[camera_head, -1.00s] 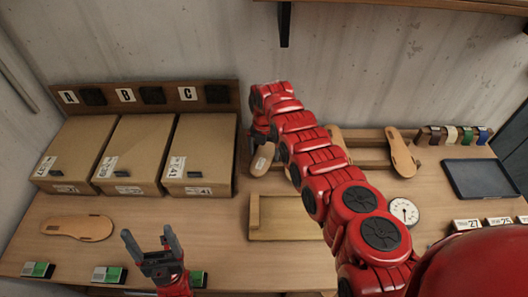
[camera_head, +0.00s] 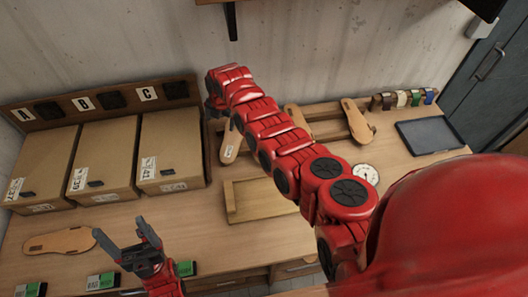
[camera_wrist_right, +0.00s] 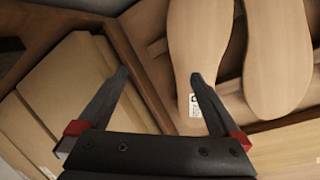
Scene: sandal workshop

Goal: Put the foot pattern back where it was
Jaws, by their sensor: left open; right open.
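A wooden foot pattern (camera_head: 231,139) with a white label leans in the wooden rack (camera_head: 325,128), at its left end, near the boxes. In the right wrist view the labelled pattern (camera_wrist_right: 200,45) stands against the rack, beside a second pattern (camera_wrist_right: 278,60). My right gripper (camera_wrist_right: 159,75) is open and empty; its right finger overlaps the labelled pattern's edge in the picture, and I cannot tell if they touch. Another pattern (camera_head: 60,241) lies flat on the table at the left. My left gripper (camera_head: 127,244) is open and empty to the right of it.
Cardboard boxes (camera_head: 171,148) stand at the back left under a lettered board (camera_head: 110,98). A wooden tray (camera_head: 260,199) lies mid-table. A round dial (camera_head: 366,173), a dark tablet (camera_head: 430,136) and colour samples (camera_head: 402,98) are at the right. Green-and-white cartons (camera_head: 103,280) line the front edge.

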